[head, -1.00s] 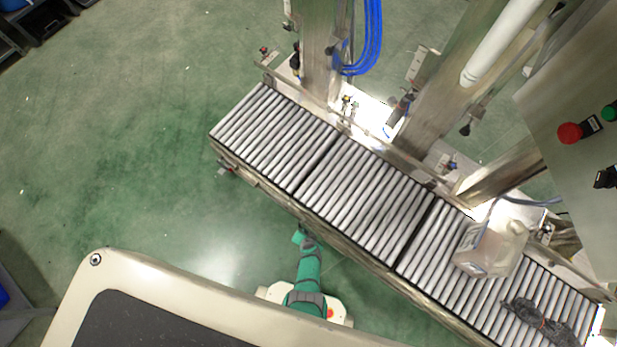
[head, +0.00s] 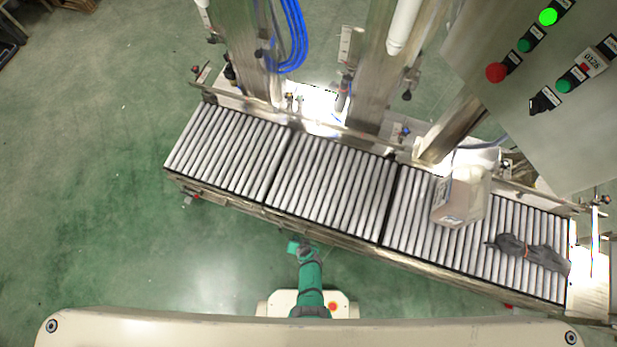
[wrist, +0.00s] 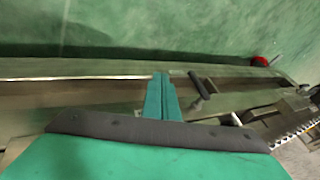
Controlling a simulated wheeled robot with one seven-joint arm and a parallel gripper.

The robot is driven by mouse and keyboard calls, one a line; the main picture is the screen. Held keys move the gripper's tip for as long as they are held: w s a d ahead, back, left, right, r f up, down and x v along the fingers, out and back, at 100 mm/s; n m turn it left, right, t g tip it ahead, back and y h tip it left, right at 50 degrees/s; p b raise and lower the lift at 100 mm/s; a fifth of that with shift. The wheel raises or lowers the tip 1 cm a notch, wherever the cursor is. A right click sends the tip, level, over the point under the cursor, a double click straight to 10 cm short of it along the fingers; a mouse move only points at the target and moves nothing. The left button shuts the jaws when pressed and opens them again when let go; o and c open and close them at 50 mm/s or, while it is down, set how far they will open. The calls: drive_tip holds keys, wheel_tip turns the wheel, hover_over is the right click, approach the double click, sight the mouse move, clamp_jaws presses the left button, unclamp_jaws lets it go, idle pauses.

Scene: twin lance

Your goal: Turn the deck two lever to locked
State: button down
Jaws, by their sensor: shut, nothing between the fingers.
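My gripper (head: 298,246) is low beside the front edge of the roller conveyor (head: 330,182), near its middle section. In the wrist view its teal fingers (wrist: 160,98) are together and empty. A small dark lever-like handle (wrist: 199,86) shows just right of the fingertips in the wrist view, apart from them. I cannot tell whether it is the deck two lever or how it is set. A black switch handle (head: 545,100) sits on the grey control panel (head: 565,125) at the upper right; its label is not readable.
A translucent jug (head: 461,197) and a dark crumpled item (head: 528,252) lie on the conveyor's right section. Steel posts (head: 375,70) and blue hoses (head: 293,35) stand behind it. Red and green buttons are on the panel.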

drive_tip(key=s+d+r+t+h, duration=0.1)
drive_tip(key=s+d+r, duration=0.3)
drive_tip(key=r, duration=0.3)
drive_tip(key=s+d+r+t+h, duration=0.1)
drive_tip(key=s+d+r, duration=0.3)
drive_tip(key=r, duration=0.2)
drive_tip(key=s+a+r+n+t+h, duration=0.1)
drive_tip(key=r+t, duration=0.7)
drive_tip(key=r, duration=4.1)
drive_tip(key=shift+s+a+r+n, duration=0.3)
drive_tip(key=shift+s+a+n, duration=0.4)
drive_tip(key=shift+s+n, duration=0.3)
